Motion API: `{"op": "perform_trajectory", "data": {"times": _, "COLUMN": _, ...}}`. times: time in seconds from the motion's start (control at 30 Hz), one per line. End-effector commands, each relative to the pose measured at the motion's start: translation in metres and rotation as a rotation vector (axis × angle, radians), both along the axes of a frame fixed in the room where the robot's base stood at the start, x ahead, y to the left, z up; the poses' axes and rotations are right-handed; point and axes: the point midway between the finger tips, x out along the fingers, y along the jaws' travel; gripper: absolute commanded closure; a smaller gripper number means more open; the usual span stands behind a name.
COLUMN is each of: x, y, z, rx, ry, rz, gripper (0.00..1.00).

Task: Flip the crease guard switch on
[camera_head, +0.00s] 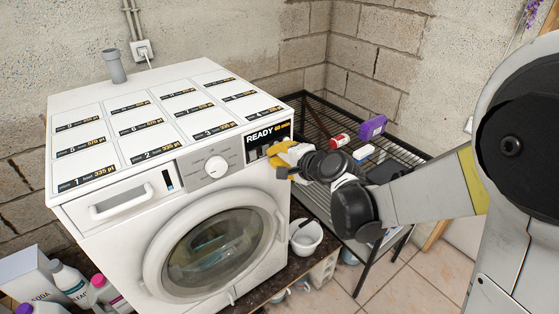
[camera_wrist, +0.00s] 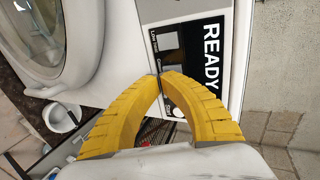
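The white washing machine (camera_head: 130,215) has a dark panel with the word READY (camera_head: 266,131) at its upper right front. My gripper (camera_head: 283,158) is at the panel's lower part. In the wrist view its yellow fingers (camera_wrist: 160,76) meet at the tips, with nothing seen between them. The tips lie over the switch strip and hide part of it; contact is unclear.
A round dial (camera_head: 216,167) sits left of the panel, above the round door (camera_head: 215,250). A black wire rack (camera_head: 318,120) with a red can, purple box and other items stands to the right. A white bucket (camera_head: 306,237) is below. Bottles (camera_head: 72,285) stand lower left.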

Motion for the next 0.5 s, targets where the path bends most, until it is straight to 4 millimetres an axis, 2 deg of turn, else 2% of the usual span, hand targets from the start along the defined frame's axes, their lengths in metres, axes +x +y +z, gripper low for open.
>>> {"op": "perform_trajectory", "data": {"times": 0.3, "x": 0.0007, "y": 0.0006, "z": -0.0003, "rx": 0.0, "ry": 0.0, "rz": 0.0, "gripper": 1.0}}
{"op": "perform_trajectory", "data": {"times": 0.5, "x": 0.0091, "y": 0.0061, "z": -0.0069, "rx": 0.001, "ry": 0.001, "rz": 0.001, "gripper": 1.0}}
